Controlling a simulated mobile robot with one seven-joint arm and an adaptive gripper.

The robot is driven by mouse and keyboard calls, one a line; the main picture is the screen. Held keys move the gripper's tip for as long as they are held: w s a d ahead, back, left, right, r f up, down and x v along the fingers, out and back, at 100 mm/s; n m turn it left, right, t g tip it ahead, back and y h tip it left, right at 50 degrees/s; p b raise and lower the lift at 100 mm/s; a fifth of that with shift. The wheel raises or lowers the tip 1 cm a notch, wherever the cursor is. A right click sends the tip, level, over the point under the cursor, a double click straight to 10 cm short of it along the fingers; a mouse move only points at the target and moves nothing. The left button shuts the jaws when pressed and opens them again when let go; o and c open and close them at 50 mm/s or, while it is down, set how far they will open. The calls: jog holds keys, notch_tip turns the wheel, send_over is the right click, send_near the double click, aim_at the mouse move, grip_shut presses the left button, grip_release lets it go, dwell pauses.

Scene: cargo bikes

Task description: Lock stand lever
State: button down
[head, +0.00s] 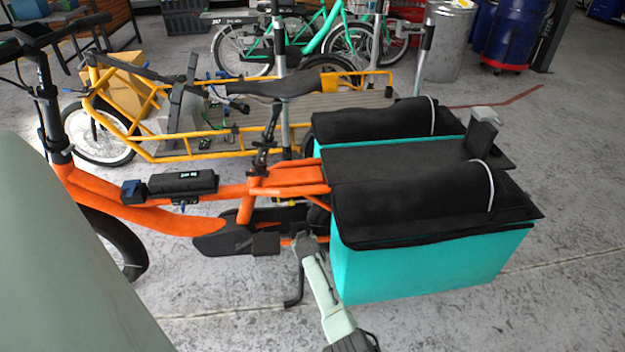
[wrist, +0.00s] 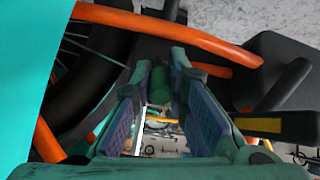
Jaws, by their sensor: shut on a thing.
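The orange cargo bike (head: 150,213) stands side-on with its handlebar at the left. Its black stand leg (head: 297,287) reaches the floor below the frame. My gripper (head: 303,243) is at the bike's lower frame, just left of the turquoise box. In the wrist view my gripper (wrist: 160,80) has its fingers on either side of a dark green cylindrical piece (wrist: 160,88), which looks like the stand lever. It is shut on this piece. In the head view the lever is hidden behind or within my gripper.
A turquoise box (head: 430,264) with black covers sits close to the right of my gripper. An orange tube (wrist: 165,35) and a black wheel (wrist: 95,65) are close in the wrist view. A yellow cargo bike (head: 180,150) stands behind. Floor in front is clear.

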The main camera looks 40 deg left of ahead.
jog(key=g+h+b, duration=0.1)
jog(key=a+r+h+b, duration=0.1)
jog(key=b, duration=0.1)
jog(key=shift+w+a+g, duration=0.1)
jog(key=shift+w+g, duration=0.3)
jog(key=b, duration=0.2)
jog(key=r+g+h+b, duration=0.1)
jog(key=b, duration=0.1)
jog(key=shift+w+a+h, duration=0.25)
jog(key=shift+a+h, duration=0.05)
jog(key=shift+w+a+r+g+h+b, duration=0.1)
jog(key=shift+r+g+h+b, duration=0.25)
jog(key=shift+b, duration=0.6)
jog(key=c, duration=1.5)
grip_release()
jog(key=shift+c, duration=0.2)
jog(key=shift+r, duration=0.1)
jog(key=v, duration=1.2)
